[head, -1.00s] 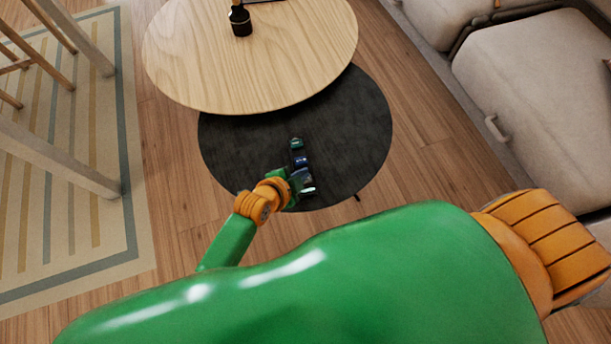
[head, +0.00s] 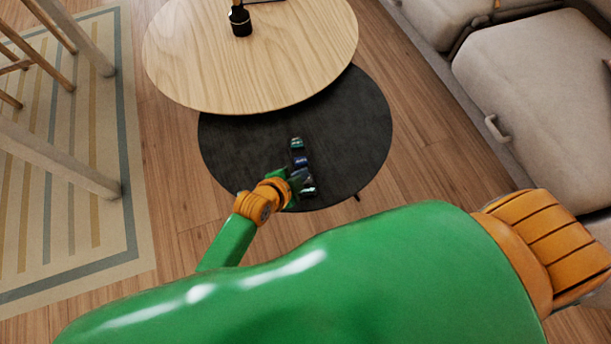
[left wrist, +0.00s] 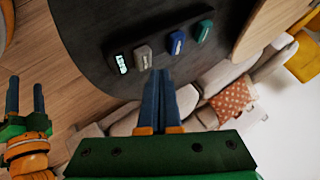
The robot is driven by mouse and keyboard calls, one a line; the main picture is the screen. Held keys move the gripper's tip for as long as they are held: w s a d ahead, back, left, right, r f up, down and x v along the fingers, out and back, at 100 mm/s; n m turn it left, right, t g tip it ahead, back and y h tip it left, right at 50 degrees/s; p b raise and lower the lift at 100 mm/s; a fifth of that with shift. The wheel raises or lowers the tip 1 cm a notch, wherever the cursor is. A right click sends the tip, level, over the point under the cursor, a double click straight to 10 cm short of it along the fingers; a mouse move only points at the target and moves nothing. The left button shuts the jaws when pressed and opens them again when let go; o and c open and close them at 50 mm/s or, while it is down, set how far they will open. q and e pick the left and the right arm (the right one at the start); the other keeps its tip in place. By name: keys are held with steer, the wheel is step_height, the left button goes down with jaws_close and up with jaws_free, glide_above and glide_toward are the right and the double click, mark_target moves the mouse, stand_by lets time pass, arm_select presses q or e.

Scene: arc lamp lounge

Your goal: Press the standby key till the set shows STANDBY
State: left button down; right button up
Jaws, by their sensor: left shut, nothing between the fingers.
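A row of small blocks sits on the black round table (head: 350,120). In the left wrist view they are a dark box with a lit display (left wrist: 121,64), a grey block (left wrist: 143,57), a blue block (left wrist: 178,42) and a green block (left wrist: 202,31). The display's text and the block labels are too small to read surely. My left gripper (head: 303,176) is over the near end of the row, partly hiding it. Its shut, empty fingers (left wrist: 160,73) point toward the grey block; contact cannot be told. My right gripper (left wrist: 25,82) shows at the left edge, its fingers apart.
A higher light-wood round table (head: 270,60) overlaps the black table's far side and carries a dark bottle (head: 240,20). A grey sofa (head: 540,90) stands at the right. A striped rug (head: 75,200) and wooden chair legs are at the left. The black table's right half is clear.

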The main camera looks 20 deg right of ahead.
stand_by(0.3)
arm_select(q)
steer(key=shift+f, duration=0.1)
steer(key=shift+f, duration=0.35)
steer(key=shift+f+b, duration=0.85)
steer(key=shift+b, duration=0.1)
stand_by(0.6)
steer(key=shift+r, duration=0.15)
steer(key=shift+r+p, duration=1.15)
steer(key=shift+p, duration=0.15)
step_height(320, 180, up, 5)
steer(key=p, duration=0.5)
steer(key=shift+r, duration=0.15)
